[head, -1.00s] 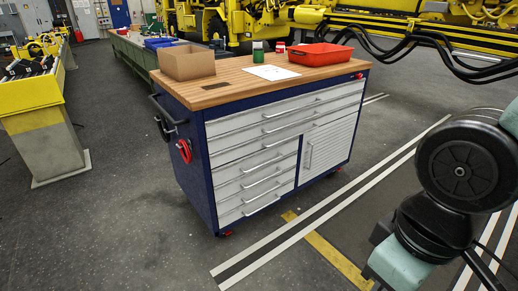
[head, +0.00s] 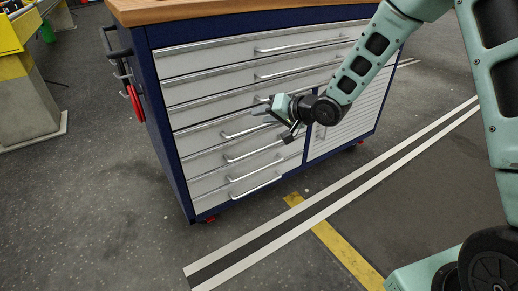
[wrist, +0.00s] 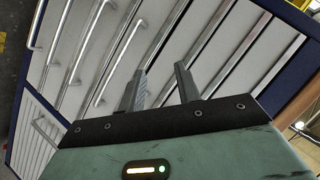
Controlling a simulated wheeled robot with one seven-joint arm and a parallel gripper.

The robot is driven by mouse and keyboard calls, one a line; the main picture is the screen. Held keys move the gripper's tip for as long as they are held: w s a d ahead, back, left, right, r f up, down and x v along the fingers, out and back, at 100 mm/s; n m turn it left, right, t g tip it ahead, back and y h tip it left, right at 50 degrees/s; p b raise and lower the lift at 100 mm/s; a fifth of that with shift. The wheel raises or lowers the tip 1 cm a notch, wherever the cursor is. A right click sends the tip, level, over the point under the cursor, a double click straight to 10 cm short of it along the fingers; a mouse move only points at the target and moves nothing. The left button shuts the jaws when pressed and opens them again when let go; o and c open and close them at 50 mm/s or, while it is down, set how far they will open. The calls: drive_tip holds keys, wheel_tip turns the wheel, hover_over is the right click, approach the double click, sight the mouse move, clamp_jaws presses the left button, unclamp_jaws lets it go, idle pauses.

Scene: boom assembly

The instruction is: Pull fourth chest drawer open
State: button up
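The chest is a blue cabinet (head: 158,125) with light grey drawers; all look shut. The fourth drawer from the top (head: 200,138) has a silver bar handle (head: 243,131). My gripper (head: 260,112) is in front of the chest, just above that handle in the head view and near the third drawer's handle. In the wrist view my gripper (wrist: 160,69) points at the drawer fronts, its two fingers apart with nothing between them. Several bar handles run slanted there, one of them (wrist: 120,62) just left of the fingers. I see no contact with any handle.
A louvred door (head: 345,122) is right of the lower drawers. A wooden top (head: 200,10) covers the chest. The dark floor (head: 110,200) in front is clear, with white and yellow painted lines. A yellow-topped stand (head: 22,105) is at the left.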

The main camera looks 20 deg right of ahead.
drive_tip(key=w+d+f+m+t+y+b, duration=0.25)
drive_tip(key=d+f+b, duration=0.25)
drive_tip(key=f, duration=0.5)
drive_tip(key=m+t+y+b, duration=0.3)
drive_tip(key=m+b, duration=0.1)
drive_tip(key=b, duration=0.3)
approach(259, 127)
drive_tip(key=shift+g, duration=0.25)
drive_tip(key=shift+b+x, duration=3.1)
drive_tip(key=shift+x, duration=1.95)
drive_tip(key=shift+w+d+f, duration=0.1)
drive_tip(key=shift+w+d, duration=0.05)
drive_tip(key=shift+w, duration=0.05)
clamp_jaws()
